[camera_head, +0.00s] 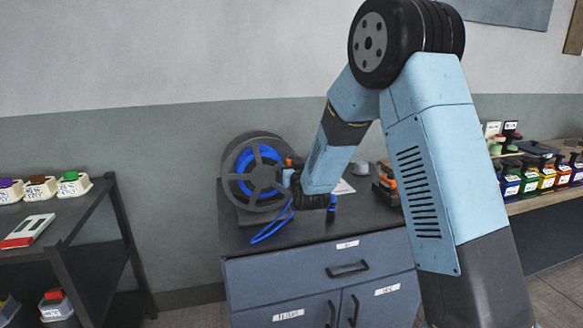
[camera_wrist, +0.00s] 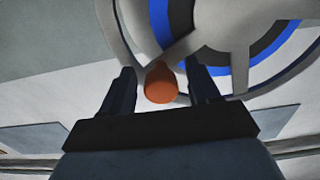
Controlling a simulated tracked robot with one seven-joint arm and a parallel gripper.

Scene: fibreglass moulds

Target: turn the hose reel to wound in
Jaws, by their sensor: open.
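The hose reel (camera_head: 240,175) is a grey spoked wheel with blue hose wound on it, standing on the dark cabinet top. An orange crank knob (camera_wrist: 161,84) sits at the reel's rim. My gripper (camera_wrist: 160,90) is open, with one finger on each side of the knob and a gap visible on both sides. In the wrist view the reel's spokes and blue hose (camera_wrist: 240,58) show just beyond the fingers. In the head view my wrist partly hides the knob and fingers.
The cabinet (camera_head: 310,270) has a drawer and doors below the reel. An orange-and-black item (camera_head: 386,185) stands right of my wrist on the top. A dark shelf rack (camera_head: 75,215) with small tubs stands left. A bench with coloured bottles (camera_head: 530,182) is right.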

